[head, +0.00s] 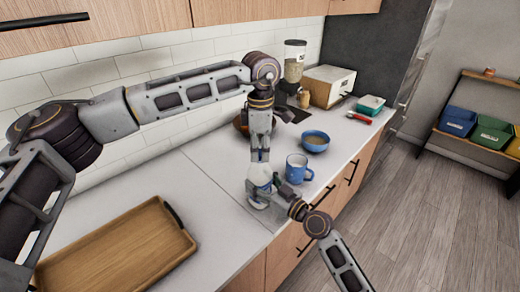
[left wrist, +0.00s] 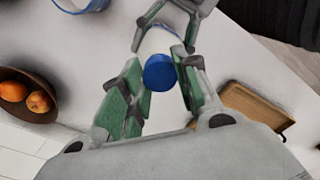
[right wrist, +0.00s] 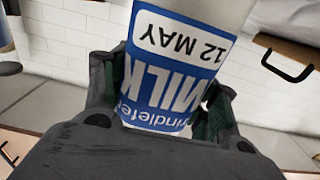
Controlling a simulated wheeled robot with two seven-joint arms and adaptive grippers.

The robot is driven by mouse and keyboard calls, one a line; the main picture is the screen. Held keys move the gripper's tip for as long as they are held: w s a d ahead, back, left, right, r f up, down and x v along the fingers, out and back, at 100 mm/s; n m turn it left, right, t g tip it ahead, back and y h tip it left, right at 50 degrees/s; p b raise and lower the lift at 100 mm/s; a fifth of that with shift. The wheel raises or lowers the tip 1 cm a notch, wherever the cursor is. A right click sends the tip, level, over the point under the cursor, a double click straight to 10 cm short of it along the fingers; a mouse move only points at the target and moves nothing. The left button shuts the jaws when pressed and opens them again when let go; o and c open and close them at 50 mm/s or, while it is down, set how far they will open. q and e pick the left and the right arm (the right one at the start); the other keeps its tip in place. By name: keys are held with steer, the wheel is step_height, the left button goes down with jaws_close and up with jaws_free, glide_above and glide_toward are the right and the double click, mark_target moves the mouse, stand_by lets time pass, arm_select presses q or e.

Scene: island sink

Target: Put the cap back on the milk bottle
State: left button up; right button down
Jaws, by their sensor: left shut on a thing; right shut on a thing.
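The milk bottle (right wrist: 170,70) is white with a blue-and-white label, and fills the middle of the right wrist view. My right gripper (right wrist: 163,88) is shut on its sides. In the left wrist view the bottle's white body (left wrist: 158,42) shows beyond the round blue cap (left wrist: 160,73). My left gripper (left wrist: 163,68) is shut on the cap, with its green-padded fingers on either side. The cap lines up with the bottle's top; I cannot tell whether it is seated. In the head view both grippers meet over the counter, largely hiding the bottle.
A blue mug (head: 297,170) stands close to the right of the grippers, with a blue bowl (head: 315,141) behind. A wooden tray (head: 118,250) lies at front left. A brown fruit bowl (left wrist: 48,112) is nearby. Counter between tray and grippers is clear.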

arm_select(q)
steer(key=m, duration=1.3)
steer(key=shift+m, duration=0.3)
steer(key=m, duration=1.3)
steer(key=o, duration=0.6)
steer(key=shift+o, duration=0.2)
steer(key=shift+r, duration=2.2)
steer(key=shift+c, duration=0.2)
